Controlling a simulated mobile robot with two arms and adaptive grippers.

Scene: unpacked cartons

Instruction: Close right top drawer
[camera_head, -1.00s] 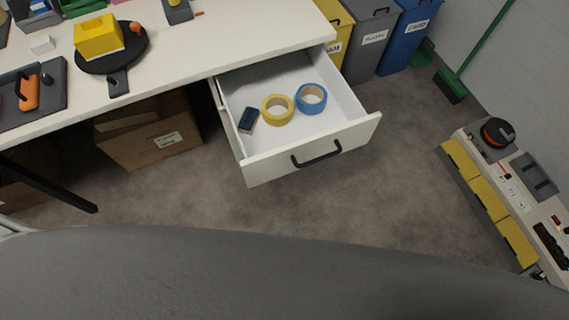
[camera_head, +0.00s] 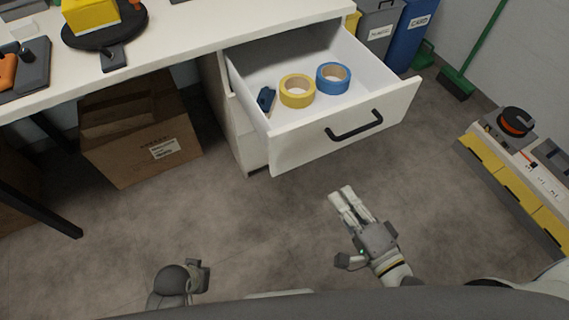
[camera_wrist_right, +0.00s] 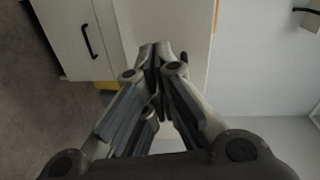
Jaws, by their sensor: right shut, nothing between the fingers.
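The right top drawer (camera_head: 345,125) is pulled out of the white desk, its white front with a black bar handle (camera_head: 354,127) facing me. Inside lie a yellow tape roll (camera_head: 297,91), a blue tape roll (camera_head: 333,78) and a small dark blue item (camera_head: 266,99). My right gripper (camera_head: 341,194) is below and in front of the drawer front, apart from it, with its fingers together and empty. In the right wrist view its closed fingers (camera_wrist_right: 155,50) point toward white panels; which panel is the drawer is unclear. A grey part of my left arm shows at the bottom left; its fingers do not.
A cardboard box (camera_head: 140,135) stands under the desk left of the drawer cabinet. Bins (camera_head: 405,35) stand behind the drawer. A low unit with yellow fronts (camera_head: 515,180) is at the right. The floor before the drawer is bare.

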